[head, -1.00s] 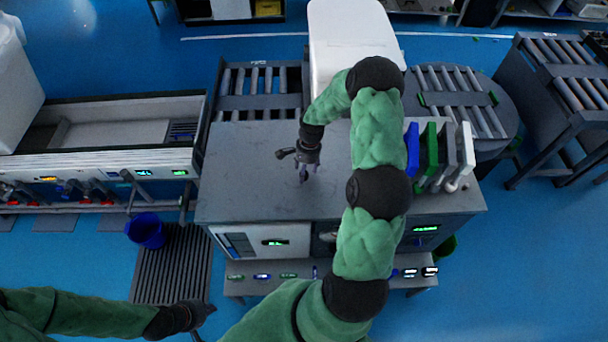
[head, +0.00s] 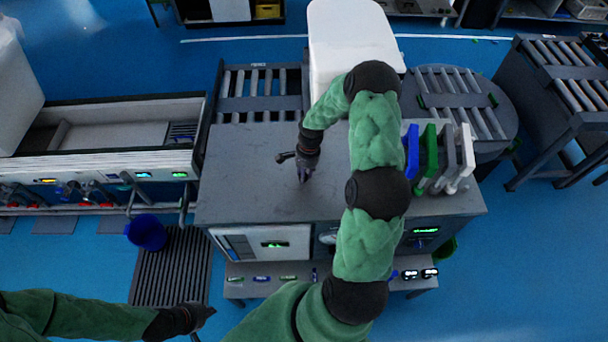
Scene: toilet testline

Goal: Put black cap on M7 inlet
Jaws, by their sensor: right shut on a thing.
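My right gripper (head: 303,178) points down at the grey worktop (head: 245,180), left of its middle. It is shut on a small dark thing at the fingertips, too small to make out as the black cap. My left gripper (head: 207,313) is low at the lower left, over the blue floor near the ribbed mat; whether it is open or shut does not show. A white unit (head: 348,35) stands behind the worktop. I cannot make out an M7 label or a particular inlet, and my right arm covers part of the worktop.
Blue, green, grey and white upright pieces (head: 428,153) stand at the worktop's right. A low shelf (head: 300,290) with small lit displays runs along the front. A blue bucket (head: 146,232) and a long sink-like bench (head: 120,130) are at the left. The worktop's left part is clear.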

